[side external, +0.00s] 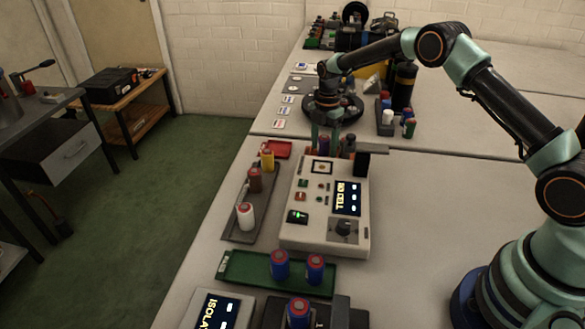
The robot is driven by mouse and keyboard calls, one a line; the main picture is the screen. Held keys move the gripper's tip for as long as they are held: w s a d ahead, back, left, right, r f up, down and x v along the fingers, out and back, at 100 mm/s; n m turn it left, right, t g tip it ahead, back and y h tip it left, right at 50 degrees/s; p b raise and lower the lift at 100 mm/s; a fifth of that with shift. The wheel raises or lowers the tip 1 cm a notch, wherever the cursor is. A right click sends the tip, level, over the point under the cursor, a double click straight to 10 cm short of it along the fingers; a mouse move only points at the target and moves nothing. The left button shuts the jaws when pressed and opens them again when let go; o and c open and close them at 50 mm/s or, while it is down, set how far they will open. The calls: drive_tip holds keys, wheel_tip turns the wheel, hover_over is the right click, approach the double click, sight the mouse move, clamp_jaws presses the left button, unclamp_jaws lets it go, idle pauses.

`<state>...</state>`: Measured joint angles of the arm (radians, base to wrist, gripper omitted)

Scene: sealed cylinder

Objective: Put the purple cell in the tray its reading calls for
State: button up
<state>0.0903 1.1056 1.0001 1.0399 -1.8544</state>
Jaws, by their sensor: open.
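The purple cell (324,146) stands upright at the far end of the white tester (297,229), partly hidden by my fingers. My gripper (325,142) points down over it, open, with a finger on either side of the cell. I cannot tell whether the fingers touch it. The tester's dark screen (347,198) shows sideways text too small to read surely; a small green display (297,217) is lit. A red tray (281,144) lies at the far left of the tester. A green tray (240,276) lies in front, with two blue red-topped cells.
A grey tray (240,218) left of the tester holds yellow, brown and white cells. Another blue cell (298,313) stands at the front beside a unit with a lit screen (215,312). Several cells (387,115) stand behind right. The table right of the tester is clear.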

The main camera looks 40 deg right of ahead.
wheel_tip(320, 180, up, 13)
wheel_tip(320, 180, up, 7)
drive_tip(key=m+t, duration=0.1)
drive_tip(key=m, duration=0.4)
hover_over(325, 137)
drive_tip(key=s+a, duration=0.2)
drive_tip(key=s, duration=0.2)
drive_tip(key=s+a+r+m+t, duration=0.1)
drive_tip(key=s+r+m+t, duration=0.1)
drive_tip(key=s+r+m, duration=0.35)
drive_tip(key=s+a+r+m+t, duration=0.1)
drive_tip(key=s+r+m, duration=0.15)
drive_tip(key=s, duration=0.55)
drive_tip(key=s+a+f+m+t, duration=0.1)
drive_tip(key=s+f+m, duration=0.3)
drive_tip(key=s+m, duration=0.3)
drive_tip(key=shift+s+t, duration=0.3)
drive_tip(key=shift+s, duration=0.65)
